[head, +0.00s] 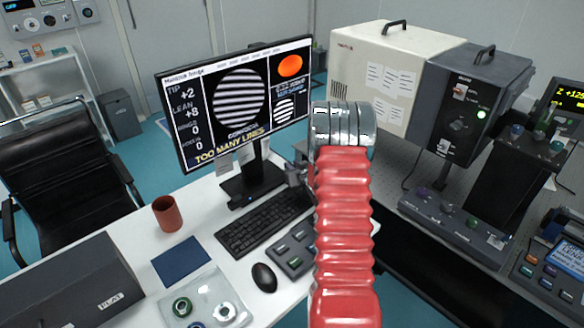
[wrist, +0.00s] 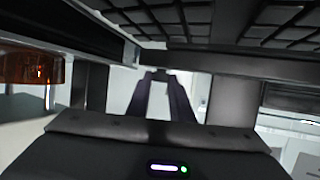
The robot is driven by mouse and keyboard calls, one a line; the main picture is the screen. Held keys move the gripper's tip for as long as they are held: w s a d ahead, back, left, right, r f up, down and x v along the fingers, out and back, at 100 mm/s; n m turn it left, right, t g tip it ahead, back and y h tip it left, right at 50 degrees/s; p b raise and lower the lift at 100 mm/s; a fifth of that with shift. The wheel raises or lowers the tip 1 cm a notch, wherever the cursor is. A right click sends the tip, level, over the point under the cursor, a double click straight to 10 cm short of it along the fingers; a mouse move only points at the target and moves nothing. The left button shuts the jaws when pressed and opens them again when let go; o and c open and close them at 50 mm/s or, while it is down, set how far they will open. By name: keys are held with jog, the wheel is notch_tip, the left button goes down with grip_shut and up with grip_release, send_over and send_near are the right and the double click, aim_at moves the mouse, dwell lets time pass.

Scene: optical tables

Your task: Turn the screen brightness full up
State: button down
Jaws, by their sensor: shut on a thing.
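The screen (head: 240,100) stands on the white desk. It is lit and shows a striped disc, an orange spot and the words "TOO MANY LINES". My red arm with its metal collar crosses the middle of the head view. My gripper (head: 297,178) shows partly beside the arm, close to the screen's lower right side. In the wrist view, the dark fingers of my gripper (wrist: 160,77) come together at the middle. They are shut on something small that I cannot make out. No brightness control can be told clearly in either view.
A keyboard (head: 265,222), a grey button box (head: 292,252) and a mouse (head: 264,277) lie in front of the screen. A red-brown cup (head: 167,213) and a clear tray (head: 205,298) stand left. Instrument boxes (head: 470,105) stand right.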

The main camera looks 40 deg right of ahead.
jog(key=shift+w+a+m+g+h, duration=0.2)
jog(key=shift+m+g+h, duration=0.4)
jog(key=shift+m+h, duration=0.4)
jog(key=shift+w+a+m+g+h, duration=0.1)
jog(key=shift+a+m+g+h, duration=0.05)
jog(key=shift+m+g+h, duration=0.75)
jog(key=shift+w+a+m+g+h, duration=0.15)
jog(key=shift+m+g+h, duration=0.45)
jog(key=shift+m+h, duration=0.55)
jog(key=shift+w+a+m+g+h, duration=0.15)
jog(key=shift+m+g+h, duration=0.45)
jog(key=shift+m+g, duration=0.55)
jog(key=shift+w+d+m+g+h, duration=0.15)
jog(key=shift+m+g+h, duration=0.4)
jog(key=shift+m+g, duration=0.6)
jog(key=shift+w+a+m+g, duration=0.1)
jog(key=shift+m+g, duration=0.55)
jog(key=shift+g, duration=0.15)
jog(key=shift+r+g, duration=0.1)
jog(key=shift+g, duration=0.2)
jog(key=c, duration=1.6)
grip_release()
jog(key=shift+o, duration=0.2)
jog(key=v, duration=1.3)
jog(key=shift+a, duration=0.45)
